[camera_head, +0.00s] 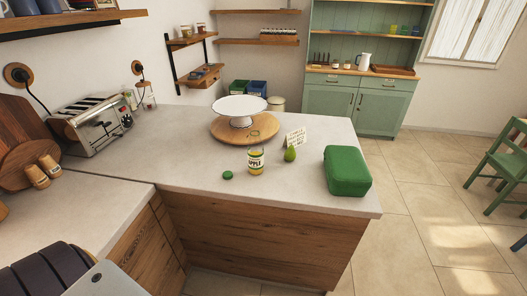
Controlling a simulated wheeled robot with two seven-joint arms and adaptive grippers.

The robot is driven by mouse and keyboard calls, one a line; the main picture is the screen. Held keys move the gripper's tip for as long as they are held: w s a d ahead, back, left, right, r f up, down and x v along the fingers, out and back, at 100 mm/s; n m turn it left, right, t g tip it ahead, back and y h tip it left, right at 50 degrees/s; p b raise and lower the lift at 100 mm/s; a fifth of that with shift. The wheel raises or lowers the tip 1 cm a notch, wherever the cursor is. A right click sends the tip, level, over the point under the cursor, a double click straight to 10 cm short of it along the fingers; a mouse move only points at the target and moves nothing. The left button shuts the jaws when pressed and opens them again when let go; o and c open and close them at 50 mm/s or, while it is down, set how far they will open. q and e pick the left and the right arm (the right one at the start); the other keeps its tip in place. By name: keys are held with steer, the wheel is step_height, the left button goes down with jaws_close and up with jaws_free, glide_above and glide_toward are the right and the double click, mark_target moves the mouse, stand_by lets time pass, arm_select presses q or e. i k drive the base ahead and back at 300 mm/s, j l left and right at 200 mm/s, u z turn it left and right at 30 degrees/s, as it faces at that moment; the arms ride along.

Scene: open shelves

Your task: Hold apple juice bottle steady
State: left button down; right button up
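The apple juice bottle (256,168) stands upright near the front edge of the light worktop (190,165). It is a small clear vessel with yellowish contents and a white label reading "APPLE". A small round green lid-like disc (228,175) lies just left of it, apart from it. I see no lid on the bottle, though it is small in view. Neither my left nor my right gripper is in view, and nothing touches the bottle.
A green pear (290,154) and a small white sign (297,138) are right of the bottle. A green box (347,171) stands farther right. Behind is a white cake stand (240,105) on a round wooden board (220,129). A toaster (92,124) stands at left.

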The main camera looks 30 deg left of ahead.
mark_target(255, 147)
steer(key=u, duration=1.3)
